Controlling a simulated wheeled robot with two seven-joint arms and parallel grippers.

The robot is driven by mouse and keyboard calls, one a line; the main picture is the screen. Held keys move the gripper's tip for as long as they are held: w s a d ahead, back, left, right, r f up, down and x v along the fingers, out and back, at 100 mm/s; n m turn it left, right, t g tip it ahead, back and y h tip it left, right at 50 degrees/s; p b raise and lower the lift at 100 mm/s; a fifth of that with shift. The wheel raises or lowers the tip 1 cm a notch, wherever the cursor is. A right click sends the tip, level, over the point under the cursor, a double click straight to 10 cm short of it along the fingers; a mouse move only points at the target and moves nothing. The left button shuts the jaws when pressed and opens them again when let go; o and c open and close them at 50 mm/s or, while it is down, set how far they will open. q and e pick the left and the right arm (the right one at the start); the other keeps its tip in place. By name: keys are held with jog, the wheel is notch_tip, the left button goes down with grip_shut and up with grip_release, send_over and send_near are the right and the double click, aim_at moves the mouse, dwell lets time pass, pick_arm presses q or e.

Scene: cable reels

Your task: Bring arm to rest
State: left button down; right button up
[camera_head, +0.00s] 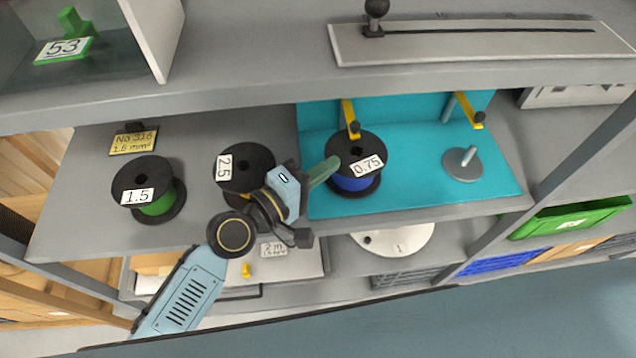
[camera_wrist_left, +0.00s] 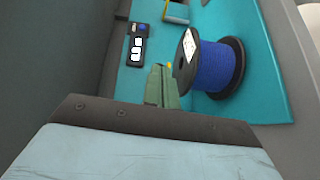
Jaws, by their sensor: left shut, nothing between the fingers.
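My left arm comes in from the lower left in the head view. Its gripper (camera_head: 326,168) has green fingers held together with nothing between them. The fingertips are just left of the black reel with blue cable (camera_head: 355,180), labelled 0.75. In the left wrist view the shut fingers (camera_wrist_left: 161,88) point toward the teal panel, and the blue reel (camera_wrist_left: 222,65) is to their right. I cannot tell from these views whether the fingers touch it. My right gripper is not in view.
Reel 1.5 with green cable (camera_head: 156,204) and reel 2.5 (camera_head: 246,163) stand on the grey shelf, the latter partly behind my arm. An empty spindle (camera_head: 463,163) stands on the teal panel (camera_head: 420,185). An upper shelf (camera_head: 260,92) overhangs. A green bin (camera_head: 570,217) is at right.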

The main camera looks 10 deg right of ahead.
pick_arm(q)
jog(key=s, duration=0.1)
jog(key=s+a, duration=0.1)
jog(key=s, duration=0.2)
jog(key=shift+s+a+r, duration=0.1)
jog(key=shift+s+a, duration=0.15)
jog(key=shift+a, duration=0.1)
